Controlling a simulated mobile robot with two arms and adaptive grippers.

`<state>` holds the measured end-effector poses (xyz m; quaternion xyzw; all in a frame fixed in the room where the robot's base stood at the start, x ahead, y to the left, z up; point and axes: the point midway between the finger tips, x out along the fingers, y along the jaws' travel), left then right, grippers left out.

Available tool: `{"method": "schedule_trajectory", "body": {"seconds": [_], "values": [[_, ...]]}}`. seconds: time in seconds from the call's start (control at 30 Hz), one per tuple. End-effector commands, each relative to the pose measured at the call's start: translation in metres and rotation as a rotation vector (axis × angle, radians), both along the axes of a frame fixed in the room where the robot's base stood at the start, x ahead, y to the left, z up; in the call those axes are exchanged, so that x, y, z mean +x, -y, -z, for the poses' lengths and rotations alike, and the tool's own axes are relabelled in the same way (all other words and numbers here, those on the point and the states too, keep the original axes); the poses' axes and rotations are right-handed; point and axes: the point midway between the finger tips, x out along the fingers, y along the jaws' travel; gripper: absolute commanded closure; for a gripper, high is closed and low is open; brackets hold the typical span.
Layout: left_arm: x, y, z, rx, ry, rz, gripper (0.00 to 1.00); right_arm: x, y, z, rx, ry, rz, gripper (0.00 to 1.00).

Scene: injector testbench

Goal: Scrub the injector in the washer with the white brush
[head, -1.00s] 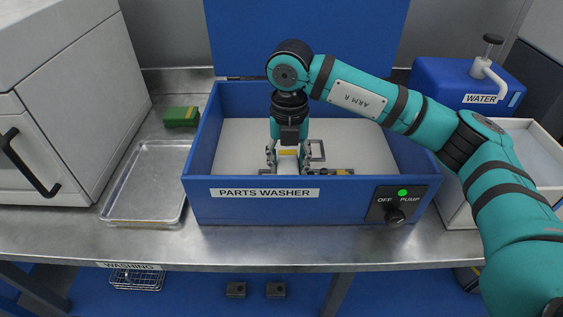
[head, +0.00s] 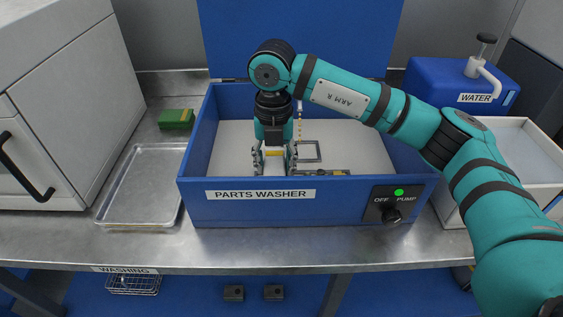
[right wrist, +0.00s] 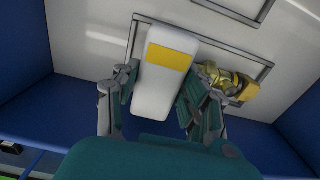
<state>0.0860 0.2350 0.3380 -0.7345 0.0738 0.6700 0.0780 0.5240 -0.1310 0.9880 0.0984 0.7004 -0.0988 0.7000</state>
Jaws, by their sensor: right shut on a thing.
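My right gripper (head: 274,165) is low inside the blue parts washer (head: 245,208). It is shut on the white brush (right wrist: 160,88), a white block with a yellow band, which stands between its fingers in the right wrist view. The brush's lower end is hidden in the head view. The injector (right wrist: 226,82), brass and grey with a yellow end, lies on the washer floor just right of the brush. It also shows in the head view (head: 325,172), right of the gripper. I cannot tell whether brush and injector touch. My left gripper is out of view.
The pump knob (head: 391,215) is on the washer front under a lit green lamp. A dark rectangular frame (head: 309,151) is on the washer floor. A metal tray (head: 142,185) and green-yellow sponge (head: 177,119) are left. A water container (head: 455,85) and white bin (head: 530,150) are right.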

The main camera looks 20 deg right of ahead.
Motion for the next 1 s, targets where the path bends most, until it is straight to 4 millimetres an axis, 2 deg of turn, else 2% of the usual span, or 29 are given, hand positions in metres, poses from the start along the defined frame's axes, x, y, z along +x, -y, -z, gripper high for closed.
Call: {"method": "schedule_trajectory", "body": {"seconds": [0.27,1.0], "values": [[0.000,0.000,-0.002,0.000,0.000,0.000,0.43,0.000,0.000,-0.003,0.000,0.001,0.000,0.88],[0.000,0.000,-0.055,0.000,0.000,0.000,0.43,0.000,0.000,-0.091,0.002,0.002,0.000,0.88]]}}
